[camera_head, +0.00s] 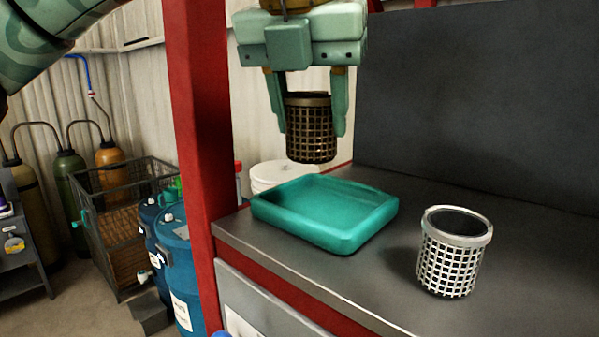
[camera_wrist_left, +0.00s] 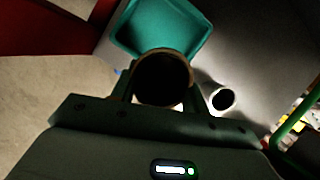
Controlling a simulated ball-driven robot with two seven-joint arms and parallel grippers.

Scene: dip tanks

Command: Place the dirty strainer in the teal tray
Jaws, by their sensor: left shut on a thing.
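My left gripper (camera_head: 308,108) is shut on a dark brown, dirty mesh strainer (camera_head: 311,130). It holds the strainer upright in the air above the back part of the teal tray (camera_head: 345,238). The tray is empty and lies on the dark bench. In the left wrist view the strainer (camera_wrist_left: 164,78) shows from above between the fingers, with the tray (camera_wrist_left: 198,40) beyond it. A clean, silvery mesh strainer (camera_head: 452,252) stands on the bench right of the tray. It also shows in the left wrist view (camera_wrist_left: 222,99). My right gripper is not in view.
A red post (camera_head: 195,130) rises at the bench's left end. A dark panel (camera_head: 470,100) stands behind the bench. A white bucket (camera_head: 280,174) is behind the tray. Blue drums (camera_head: 178,262) and a wire cage (camera_head: 105,215) stand on the floor at left.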

